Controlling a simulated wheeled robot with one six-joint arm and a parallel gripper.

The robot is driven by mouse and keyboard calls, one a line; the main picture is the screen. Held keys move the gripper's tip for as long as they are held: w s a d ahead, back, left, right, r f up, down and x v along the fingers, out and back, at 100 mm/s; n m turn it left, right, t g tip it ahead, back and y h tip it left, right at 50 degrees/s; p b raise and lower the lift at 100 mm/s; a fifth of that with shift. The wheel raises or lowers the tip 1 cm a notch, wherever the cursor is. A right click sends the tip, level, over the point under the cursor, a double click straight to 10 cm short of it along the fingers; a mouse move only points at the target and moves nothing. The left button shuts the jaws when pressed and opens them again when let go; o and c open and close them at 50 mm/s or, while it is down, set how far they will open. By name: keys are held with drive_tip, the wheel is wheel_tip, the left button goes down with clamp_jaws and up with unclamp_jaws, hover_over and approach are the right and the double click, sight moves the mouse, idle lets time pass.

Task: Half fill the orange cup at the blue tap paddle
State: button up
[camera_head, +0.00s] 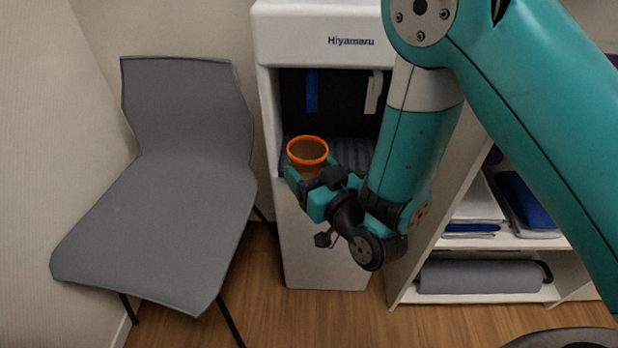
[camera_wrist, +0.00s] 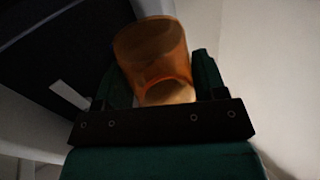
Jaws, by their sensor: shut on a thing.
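The orange cup (camera_head: 307,151) is held upright by my gripper (camera_head: 306,172) at the front of the dispenser's recess. Its rim faces up and its inside looks brownish; I cannot tell whether there is water in it. In the wrist view the see-through orange cup (camera_wrist: 155,60) sits between the two green fingers of my gripper (camera_wrist: 160,85). The blue tap paddle (camera_head: 312,91) hangs at the back left of the recess, behind and above the cup. The cup appears apart from it. A white paddle (camera_head: 373,92) hangs to its right.
The white dispenser (camera_head: 325,235) has a dark ribbed drip tray (camera_head: 345,153) in its recess. A grey chair (camera_head: 165,180) stands at the left. A white shelf (camera_head: 500,243) with folded items and a grey roll (camera_head: 478,277) is at the right. Wooden floor lies in front.

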sight(311, 139)
drive_tip(key=w+b, duration=0.3)
drive_tip(key=w, duration=0.5)
drive_tip(key=shift+d+r, duration=0.1)
drive_tip(key=shift+d, duration=0.05)
drive_tip(key=shift+w+r+p, duration=0.2)
drive_tip(key=shift+w+p, duration=0.05)
drive_tip(key=shift+p, duration=1)
drive_tip(key=w+p, duration=0.1)
drive_tip(key=p, duration=0.3)
drive_tip(key=shift+w, duration=0.15)
drive_tip(key=shift+w+f+p, duration=0.1)
drive_tip(key=shift+w+p, duration=0.3)
drive_tip(key=shift+p, duration=0.55)
drive_tip(key=shift+f, duration=0.1)
drive_tip(key=shift+w+f, duration=0.1)
